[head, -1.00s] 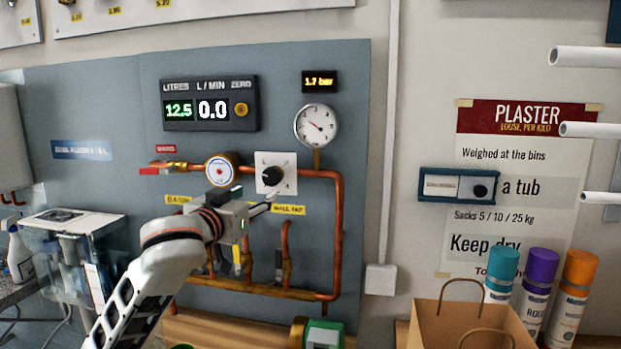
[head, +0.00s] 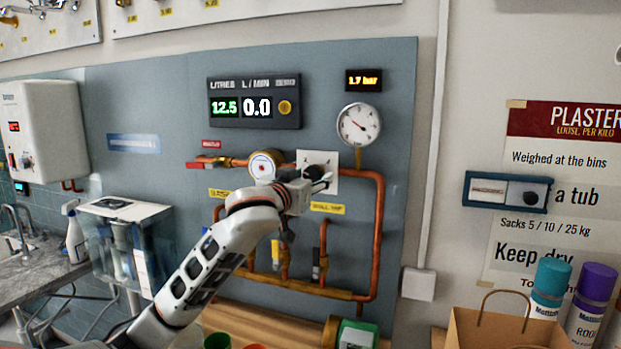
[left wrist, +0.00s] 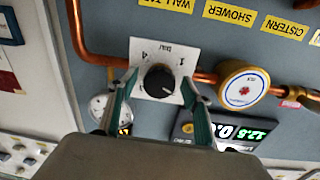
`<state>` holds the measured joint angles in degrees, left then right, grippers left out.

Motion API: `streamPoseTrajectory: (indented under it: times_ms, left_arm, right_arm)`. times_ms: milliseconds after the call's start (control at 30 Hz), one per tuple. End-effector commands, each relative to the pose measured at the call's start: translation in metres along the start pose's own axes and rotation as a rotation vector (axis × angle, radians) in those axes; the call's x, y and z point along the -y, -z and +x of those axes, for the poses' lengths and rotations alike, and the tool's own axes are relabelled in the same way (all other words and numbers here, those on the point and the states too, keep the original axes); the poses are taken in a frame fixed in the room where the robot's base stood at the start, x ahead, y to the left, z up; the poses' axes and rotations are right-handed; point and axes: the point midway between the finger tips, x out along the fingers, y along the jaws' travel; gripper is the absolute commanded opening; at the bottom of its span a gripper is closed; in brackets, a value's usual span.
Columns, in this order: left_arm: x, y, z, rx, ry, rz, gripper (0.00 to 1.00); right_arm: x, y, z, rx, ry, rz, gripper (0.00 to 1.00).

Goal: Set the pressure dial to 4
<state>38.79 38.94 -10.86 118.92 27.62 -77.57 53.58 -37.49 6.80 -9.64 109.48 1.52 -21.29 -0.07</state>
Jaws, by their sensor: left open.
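The pressure dial is a black round knob (left wrist: 158,80) on a white square plate (left wrist: 138,50), seen upside down in the left wrist view. A few printed marks show around the knob; its exact setting is too small to read. In the head view the plate (head: 330,157) shows, with the knob mostly hidden by my gripper. My left gripper (left wrist: 160,86) is open, its two fingers on either side of the knob; I cannot tell if they touch it. It also shows in the head view (head: 322,181). The display (head: 364,80) reads 1.7 bar. My right gripper is not in view.
A round gauge (head: 359,124) stands above right of the plate. Copper pipes (head: 376,230) and a round brass-rimmed meter (head: 265,165) sit close to the dial. A flow display (head: 254,103) hangs above. A paper bag (head: 500,332) and spray cans stand at lower right.

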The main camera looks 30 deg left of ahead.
Motion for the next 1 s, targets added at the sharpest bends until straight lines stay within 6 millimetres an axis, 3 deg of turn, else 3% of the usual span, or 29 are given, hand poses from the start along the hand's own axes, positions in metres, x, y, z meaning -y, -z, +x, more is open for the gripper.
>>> streamPoseTrajectory:
  times_ms: [133, 267, 300, 667, 1000]
  left_arm:
    - [-0.0001, 0.0000, -0.0002, 0.000, 0.000, 0.000, 0.49]
    - [-0.0001, 0.0000, -0.0003, 0.000, 0.000, 0.000, 0.15]
    - [-0.0001, 0.0000, -0.0003, 0.000, 0.000, 0.000, 0.11]
    - [-0.0002, -0.0001, -0.0004, 0.002, -0.001, 0.035, 0.11]
    - [0.0001, 0.0003, -0.0004, 0.012, -0.002, 0.253, 0.11]
  right_arm:
    - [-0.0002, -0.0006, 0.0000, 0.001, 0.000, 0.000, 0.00]
    - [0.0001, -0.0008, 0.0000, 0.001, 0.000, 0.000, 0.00]
    - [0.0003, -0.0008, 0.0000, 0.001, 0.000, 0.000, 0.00]
    - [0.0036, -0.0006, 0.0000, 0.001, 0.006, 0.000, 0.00]
    - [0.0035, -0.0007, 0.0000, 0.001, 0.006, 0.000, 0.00]
